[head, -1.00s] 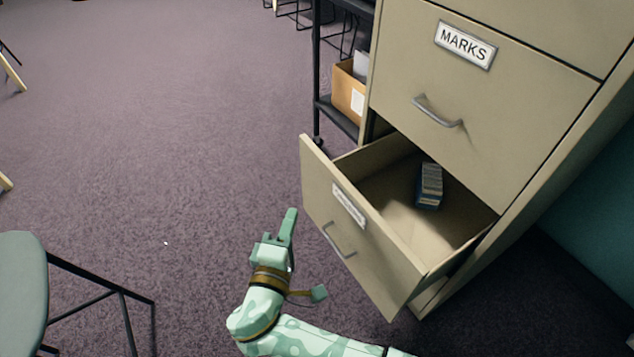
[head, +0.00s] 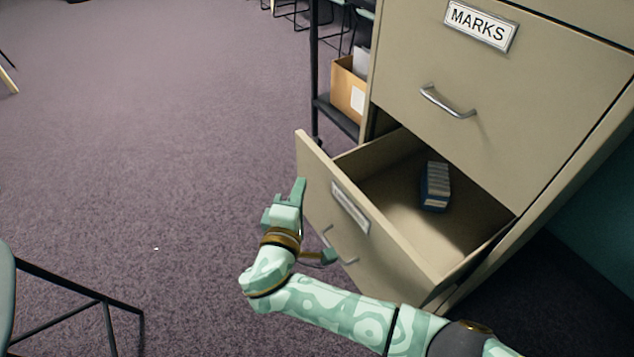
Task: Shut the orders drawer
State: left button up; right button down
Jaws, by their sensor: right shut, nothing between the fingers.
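The open bottom drawer (head: 385,240) juts out to the left from a beige filing cabinet (head: 520,120). Its front carries a label too slanted to read and a metal handle (head: 341,246). A small blue and grey box-like stack (head: 435,187) lies inside the drawer. My right gripper (head: 299,190) is shut and empty, beside the outer face of the drawer front, left of the label. I cannot tell whether it touches the front. My right forearm passes in front of the drawer's lower part. My left gripper is not in view.
The drawer above, labelled MARKS (head: 480,25), is shut. A black shelf cart (head: 336,118) with a cardboard box (head: 347,92) stands behind the cabinet. A chair (head: 75,300) is at the lower left.

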aim_at(322, 168)
jog(key=w+d, duration=0.2)
jog(key=shift+w+d+f+b, duration=0.1)
jog(key=shift+d+b, duration=0.3)
jog(key=shift+w+d, duration=0.2)
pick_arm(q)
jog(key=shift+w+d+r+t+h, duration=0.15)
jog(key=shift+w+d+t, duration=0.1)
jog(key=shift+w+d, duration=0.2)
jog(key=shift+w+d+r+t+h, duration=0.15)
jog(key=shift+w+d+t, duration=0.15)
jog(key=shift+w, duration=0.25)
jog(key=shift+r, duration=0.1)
pick_arm(e)
jog(key=shift+d, duration=0.15)
